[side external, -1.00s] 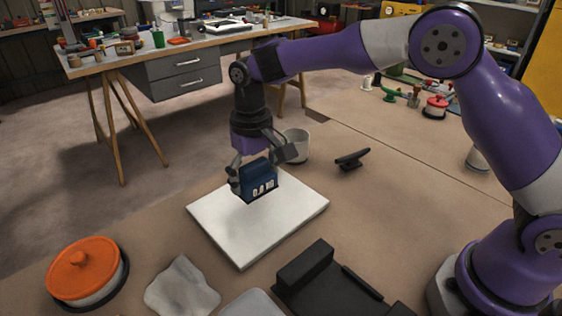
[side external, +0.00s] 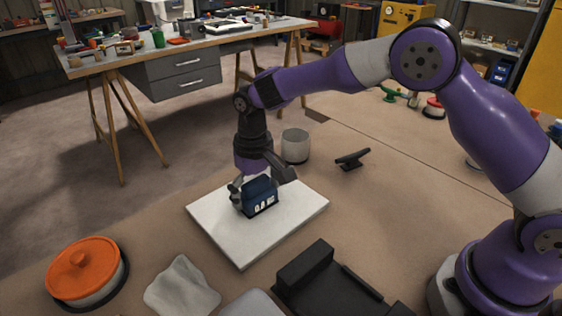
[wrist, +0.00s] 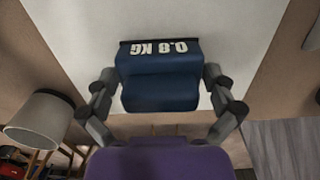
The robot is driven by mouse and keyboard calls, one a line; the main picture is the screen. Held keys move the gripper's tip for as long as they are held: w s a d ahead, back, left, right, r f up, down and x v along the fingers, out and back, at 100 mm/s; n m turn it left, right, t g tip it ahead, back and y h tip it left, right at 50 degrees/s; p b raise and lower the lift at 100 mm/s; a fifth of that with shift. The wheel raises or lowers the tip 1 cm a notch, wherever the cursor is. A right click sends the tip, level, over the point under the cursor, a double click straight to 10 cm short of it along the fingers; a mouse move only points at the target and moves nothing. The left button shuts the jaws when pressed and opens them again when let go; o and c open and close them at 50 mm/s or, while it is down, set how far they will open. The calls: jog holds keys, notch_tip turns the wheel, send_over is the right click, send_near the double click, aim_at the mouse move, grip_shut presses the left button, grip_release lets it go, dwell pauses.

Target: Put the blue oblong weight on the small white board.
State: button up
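The blue oblong weight (side external: 260,194) carries white lettering, which reads "0.8 KG" upside down in the wrist view (wrist: 160,84). It is upright at the middle of the small white board (side external: 222,224) and appears to rest on it. My gripper (side external: 257,181) is right above the board, with one finger at each end of the weight. In the wrist view the fingers (wrist: 160,82) appear closed against the weight's two ends. The weight's underside is hidden. The board also shows in the wrist view (wrist: 90,30).
A grey-white cup (side external: 295,146) stands just behind the board, and a black cleat (side external: 352,159) lies to its right. In front are an orange-lidded pot (side external: 83,265), a crumpled pale cloth (side external: 182,288) and a black tray-like block (side external: 318,280). The board around the weight is clear.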

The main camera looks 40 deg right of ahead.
aim_at(257, 181)
notch_tip(257, 181, up, 12)
jog(key=shift+r, duration=0.15)
jog(key=s+d+r+t, duration=0.2)
jog(key=s+d+r, duration=0.1)
jog(key=s+d, duration=0.25)
jog(key=s+d+r+t, duration=0.2)
jog(key=s+d+r, duration=0.2)
jog(key=s, duration=0.3)
jog(key=s+d+f+t, duration=0.1)
jog(key=s+d+f, duration=0.1)
jog(key=s+f, duration=0.2)
jog(key=s, duration=0.2)
jog(key=shift+s+t, duration=0.3)
jog(key=shift+s, duration=0.05)
